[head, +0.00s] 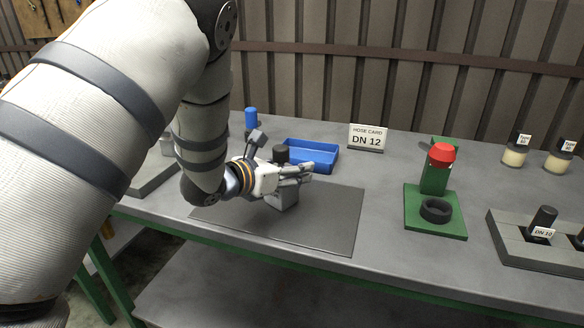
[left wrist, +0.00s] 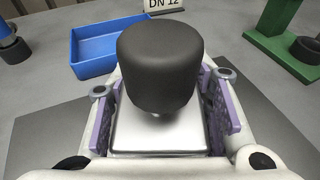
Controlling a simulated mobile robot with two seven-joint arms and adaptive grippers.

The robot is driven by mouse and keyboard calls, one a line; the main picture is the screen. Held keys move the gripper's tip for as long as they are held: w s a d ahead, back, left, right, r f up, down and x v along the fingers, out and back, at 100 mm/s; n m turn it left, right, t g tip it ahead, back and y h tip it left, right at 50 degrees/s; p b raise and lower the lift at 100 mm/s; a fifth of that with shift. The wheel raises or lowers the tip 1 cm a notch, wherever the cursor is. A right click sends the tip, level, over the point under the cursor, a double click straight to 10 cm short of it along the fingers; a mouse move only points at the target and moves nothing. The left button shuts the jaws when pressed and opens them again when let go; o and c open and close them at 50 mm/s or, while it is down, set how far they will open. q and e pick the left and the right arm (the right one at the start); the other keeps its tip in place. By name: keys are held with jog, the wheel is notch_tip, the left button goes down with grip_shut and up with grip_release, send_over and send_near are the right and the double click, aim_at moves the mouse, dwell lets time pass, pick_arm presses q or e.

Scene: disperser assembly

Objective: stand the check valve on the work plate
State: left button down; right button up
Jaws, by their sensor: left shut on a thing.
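The check valve shows in the head view as a grey metal block (head: 284,199) with a black cap (head: 281,154) on top. It is upright over the dark work plate (head: 335,228), towards the plate's back; I cannot tell whether its base touches the plate. My left gripper (head: 296,173) is shut on the block. In the left wrist view the black cap (left wrist: 162,65) stands between the purple-padded fingers, with the shiny block (left wrist: 160,130) below it. The fingers hide part of the block. My right gripper is not in view.
A blue tray (head: 318,155) lies behind the plate, with a DN 12 hose card (head: 368,138) beside it. A green stand (head: 434,222) with a red top and black ring is to the right, then a grey rack (head: 515,245). The plate's front and right are clear.

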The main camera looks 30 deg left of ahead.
pick_arm(q)
jog(key=c, duration=0.8)
grip_release()
jog(key=shift+s+r, duration=0.2)
jog(key=shift+r, duration=0.05)
jog(key=p+v, duration=0.1)
jog(key=v, duration=1)
jog(key=shift+s+a, duration=0.1)
jog(key=shift+s, duration=0.15)
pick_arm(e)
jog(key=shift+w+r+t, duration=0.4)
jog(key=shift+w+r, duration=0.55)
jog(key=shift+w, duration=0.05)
